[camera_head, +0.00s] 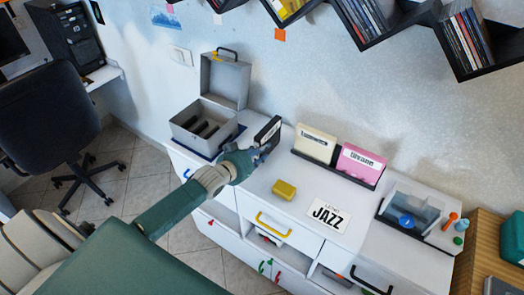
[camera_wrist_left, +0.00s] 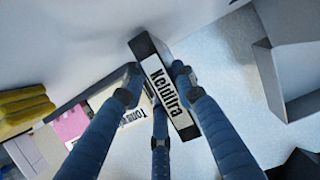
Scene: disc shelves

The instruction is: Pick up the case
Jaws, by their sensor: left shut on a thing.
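A black case (camera_head: 268,131) with a white label stands up in my left gripper (camera_head: 262,152) above the white cabinet top, between the grey metal box and the cream case. In the left wrist view the case (camera_wrist_left: 152,58) shows a white label with dark lettering. My left gripper (camera_wrist_left: 157,85) has its blue fingers closed on both sides of this case. In the head view the fingers partly hide the lower part of the case. I cannot tell whether its lower edge touches the cabinet. My right gripper is not in view.
An open grey box (camera_head: 200,131) with dark slots stands left. A cream case (camera_head: 315,145) and a pink case (camera_head: 361,160) stand in a dark rack. A yellow block (camera_head: 284,190) and a JAZZ card (camera_head: 328,215) lie in front. A clear-lidded box (camera_head: 413,208) sits right.

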